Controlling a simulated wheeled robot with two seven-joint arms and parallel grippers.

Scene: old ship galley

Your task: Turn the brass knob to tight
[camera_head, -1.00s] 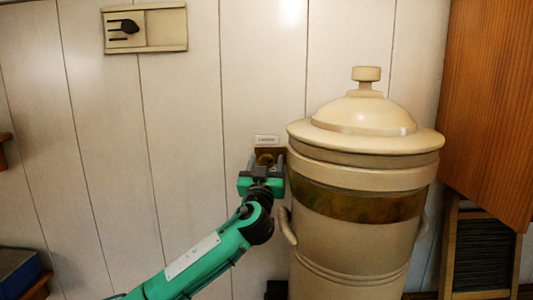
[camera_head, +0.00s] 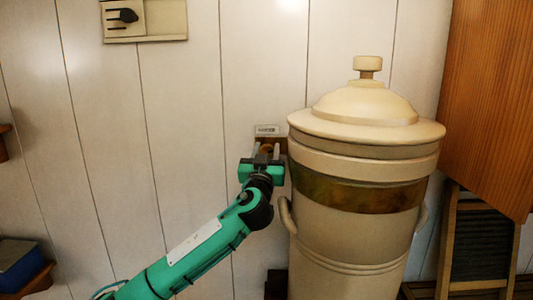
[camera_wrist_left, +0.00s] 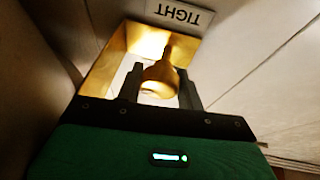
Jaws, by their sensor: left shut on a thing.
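The brass knob (camera_wrist_left: 160,76) stands out from a brass plate (camera_wrist_left: 110,62) on the wall. The knob is rounded, with a narrower part toward the plate. In the head view it is small and partly hidden behind my fingers. A white label reading TIGHT (camera_wrist_left: 180,13) sits beside the plate, upside down in the wrist view; in the head view the label (camera_head: 267,130) is just above the plate. My left gripper (camera_head: 267,151) has one finger on each side of the knob and is shut on it. The wrist view also shows both fingers (camera_wrist_left: 160,88). My right gripper is out of view.
A large cream lidded canister (camera_head: 350,225) stands close to the right of my left gripper. A wooden cabinet (camera_head: 490,100) hangs at the right. A pale wall plate with a black lever (camera_head: 145,20) is at upper left.

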